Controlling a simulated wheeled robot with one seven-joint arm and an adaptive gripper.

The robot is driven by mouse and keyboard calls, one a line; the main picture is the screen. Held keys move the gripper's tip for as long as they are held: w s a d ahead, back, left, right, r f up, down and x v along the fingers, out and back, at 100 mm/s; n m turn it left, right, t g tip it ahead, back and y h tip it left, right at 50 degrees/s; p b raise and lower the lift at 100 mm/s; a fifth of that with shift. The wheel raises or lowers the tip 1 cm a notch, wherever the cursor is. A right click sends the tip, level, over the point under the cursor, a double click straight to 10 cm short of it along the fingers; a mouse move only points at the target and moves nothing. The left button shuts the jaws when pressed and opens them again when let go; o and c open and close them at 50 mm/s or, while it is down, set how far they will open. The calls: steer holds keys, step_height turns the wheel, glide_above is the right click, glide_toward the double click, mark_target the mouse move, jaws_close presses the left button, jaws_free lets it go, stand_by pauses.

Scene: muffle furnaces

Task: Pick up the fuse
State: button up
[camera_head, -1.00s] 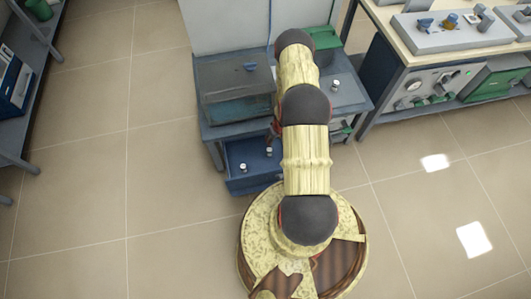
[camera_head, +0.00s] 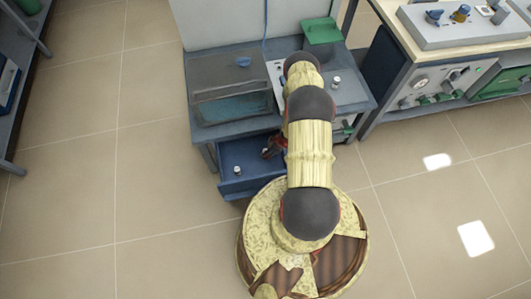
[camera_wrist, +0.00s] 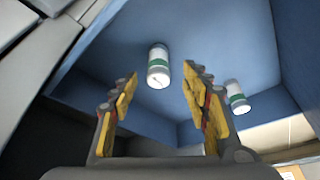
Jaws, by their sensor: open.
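Two white cylinders with green bands, which look like fuses, are in the open blue drawer (camera_head: 228,188). In the wrist view, one fuse (camera_wrist: 158,66) shows between and beyond the fingertips of my gripper (camera_wrist: 160,80), and the other fuse (camera_wrist: 236,97) is to the right, outside the right finger. My gripper is open and empty, with its yellow pads on both sides of the nearer-centre fuse; I cannot tell whether they touch it. In the head view, one fuse (camera_head: 237,170) is visible in the drawer, left of my gripper (camera_head: 270,152). The other fuse is hidden there.
The drawer walls (camera_wrist: 110,118) surround the fuses closely. A clear-sided box (camera_head: 232,95) stands on the bench above the drawer. A small white cylinder (camera_head: 336,82) and a green-lidded item (camera_head: 322,32) are also there. The floor to the left is free.

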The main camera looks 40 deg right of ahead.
steer(key=b+x, duration=0.2)
steer(key=x, duration=0.2)
steer(key=shift+w+f, duration=0.15)
steer(key=shift+f, duration=0.25)
steer(key=shift+r, duration=0.1)
steer(key=shift+c, duration=0.7)
jaws_close()
